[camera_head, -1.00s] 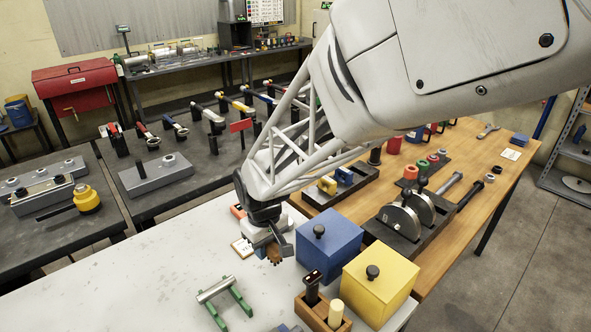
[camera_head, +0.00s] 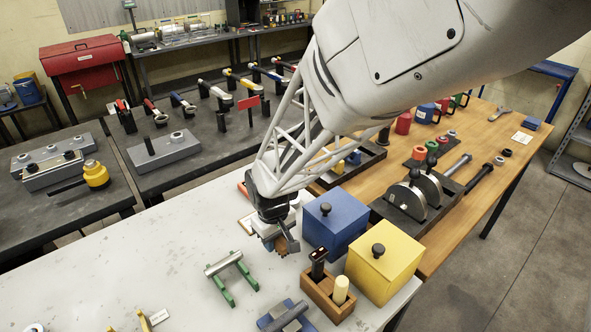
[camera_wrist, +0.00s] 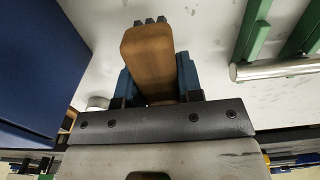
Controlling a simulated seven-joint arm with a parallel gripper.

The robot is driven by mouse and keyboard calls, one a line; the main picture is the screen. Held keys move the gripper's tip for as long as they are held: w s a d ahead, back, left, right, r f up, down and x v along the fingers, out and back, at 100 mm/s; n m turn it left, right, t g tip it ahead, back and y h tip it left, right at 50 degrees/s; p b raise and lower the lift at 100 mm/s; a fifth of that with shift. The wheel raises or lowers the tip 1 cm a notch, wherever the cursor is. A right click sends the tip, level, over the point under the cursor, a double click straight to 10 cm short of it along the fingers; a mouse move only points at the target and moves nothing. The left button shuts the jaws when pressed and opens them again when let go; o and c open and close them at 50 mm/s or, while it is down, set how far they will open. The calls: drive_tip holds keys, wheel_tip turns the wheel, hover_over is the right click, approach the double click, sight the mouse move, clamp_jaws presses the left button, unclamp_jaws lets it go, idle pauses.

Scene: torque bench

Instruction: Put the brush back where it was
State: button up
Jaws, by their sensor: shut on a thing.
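The brush (camera_wrist: 150,62) has a brown wooden body, with dark bristle tufts showing past its far end in the wrist view. My gripper (camera_wrist: 156,82) is shut on it, with a blue finger on each side. In the head view my gripper (camera_head: 280,240) holds the brush (camera_head: 290,245) over the pale bench (camera_head: 150,270), left of the blue box (camera_head: 333,228). The arm and fingers hide part of the brush there. I cannot tell its exact height above the bench.
A wooden holder (camera_head: 322,300) with a dark-handled and a cream-handled tool stands in front of the yellow box (camera_head: 383,275). A green stand (camera_head: 243,272) bearing a metal rod (camera_head: 223,264) is left of the gripper. The bench's left is mostly clear.

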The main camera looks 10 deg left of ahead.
sight(276, 255)
drive_tip(key=shift+f, duration=0.1)
drive_tip(key=shift+f, duration=1.8)
drive_tip(key=shift+f, duration=0.4)
drive_tip(key=o, duration=1)
drive_tip(key=shift+s+f, duration=0.1)
drive_tip(key=shift+f, duration=0.05)
wheel_tip(276, 255, up, 13)
drive_tip(key=shift+f, duration=0.1)
drive_tip(key=shift+r, duration=0.2)
